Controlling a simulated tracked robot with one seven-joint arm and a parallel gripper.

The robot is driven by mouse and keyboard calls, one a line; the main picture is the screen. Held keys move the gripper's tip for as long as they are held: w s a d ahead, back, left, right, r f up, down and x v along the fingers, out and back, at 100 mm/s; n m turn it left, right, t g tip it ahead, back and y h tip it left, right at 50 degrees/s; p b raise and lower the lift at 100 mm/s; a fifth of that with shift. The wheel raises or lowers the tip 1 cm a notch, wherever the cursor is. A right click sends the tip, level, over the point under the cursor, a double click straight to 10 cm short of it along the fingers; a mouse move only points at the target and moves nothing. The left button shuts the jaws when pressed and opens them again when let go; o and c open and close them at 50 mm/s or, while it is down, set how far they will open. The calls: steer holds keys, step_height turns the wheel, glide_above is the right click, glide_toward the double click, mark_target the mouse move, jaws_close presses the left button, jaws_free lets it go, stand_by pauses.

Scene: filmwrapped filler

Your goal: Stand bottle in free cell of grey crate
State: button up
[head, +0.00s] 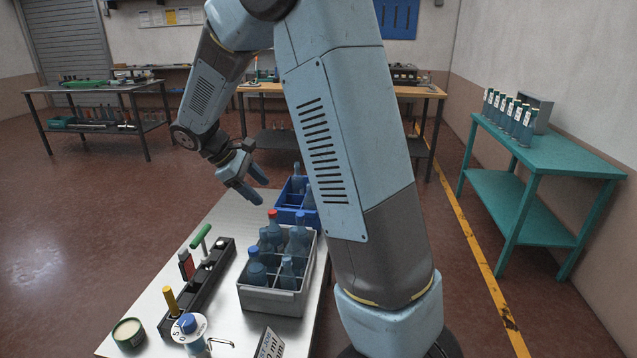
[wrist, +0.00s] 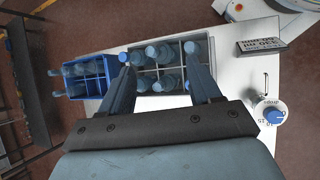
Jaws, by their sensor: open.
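In the wrist view the grey crate (wrist: 178,103) shows between and beyond my fingers; which cell is free I cannot tell, as fingers and bottles cover parts. A blue crate (wrist: 88,88) with several bottles stands beside it; it also shows in the head view (head: 285,215), partly behind my arm. My gripper (head: 262,186) is open and empty, raised above the table.
A black rack (head: 213,275) with upright tools stands left of the grey crate. A round tin (head: 128,333), a dial device (head: 189,326) and a lettered sign (head: 268,345) are at the near end. A teal table (head: 560,152) with several bottles stands right.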

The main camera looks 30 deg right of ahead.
steer(key=s+d+r+m+t+y, duration=0.1)
steer(key=s+r+m+t+y, duration=0.2)
steer(key=s, duration=1)
steer(key=s+d+r+m+t+y, duration=0.2)
steer(key=s+r+m+t+y, duration=0.1)
steer(key=s+r+m, duration=0.4)
steer(key=s+r+y, duration=0.1)
steer(key=s+r, duration=0.2)
steer(key=s, duration=0.4)
steer(key=shift+d+t, duration=0.3)
steer(key=shift+c, duration=0.4)
